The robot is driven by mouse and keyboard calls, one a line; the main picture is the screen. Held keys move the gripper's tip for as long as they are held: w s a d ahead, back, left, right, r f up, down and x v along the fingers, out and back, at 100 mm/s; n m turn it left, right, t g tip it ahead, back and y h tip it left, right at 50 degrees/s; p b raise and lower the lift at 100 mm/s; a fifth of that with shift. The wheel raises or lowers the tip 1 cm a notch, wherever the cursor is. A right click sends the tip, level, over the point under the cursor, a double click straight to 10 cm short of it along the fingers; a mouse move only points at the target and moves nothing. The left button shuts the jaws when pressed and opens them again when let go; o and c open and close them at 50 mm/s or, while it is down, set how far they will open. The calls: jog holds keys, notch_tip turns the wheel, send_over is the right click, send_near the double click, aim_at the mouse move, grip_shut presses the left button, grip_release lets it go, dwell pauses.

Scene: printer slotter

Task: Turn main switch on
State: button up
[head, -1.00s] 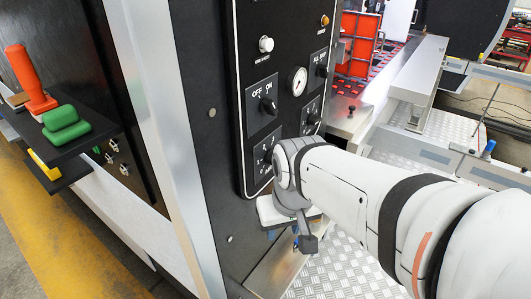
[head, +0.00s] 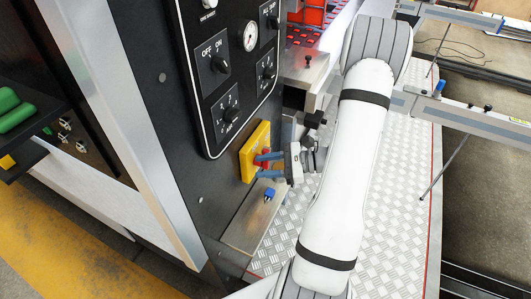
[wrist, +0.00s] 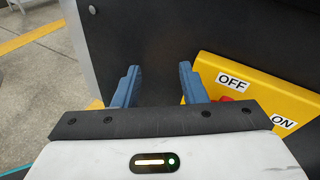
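The main switch is a yellow box (head: 255,148) with a red knob (head: 264,153), low on the black cabinet beneath the dial panel. The wrist view shows the yellow box (wrist: 255,98) at right with OFF and ON labels, and part of its red knob (wrist: 226,99). My gripper (head: 262,167) is open at the box, its blue fingers pointing at it. In the wrist view my gripper (wrist: 160,85) has nothing between its fingers. The right finger is beside the box's left edge, and the knob lies right of both fingers. Contact cannot be told.
The black control panel (head: 237,85) with an OFF/ON knob (head: 218,64) and a gauge (head: 250,36) is above the switch. Metal rails are at right.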

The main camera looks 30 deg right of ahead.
jog(key=d+f+m+t+h, duration=0.3)
jog(key=d+f+m+t, duration=0.2)
jog(key=d+m+t, duration=0.25)
jog(key=shift+g, duration=0.35)
jog(key=x, duration=0.2)
jog(key=p+x, duration=0.1)
jog(key=x, duration=0.2)
jog(key=d+x, duration=0.1)
jog(key=x, duration=0.1)
jog(key=shift+w+a+f+p, duration=0.2)
jog(key=shift+w+p, duration=0.2)
jog(key=shift+w, duration=0.3)
grip_shut()
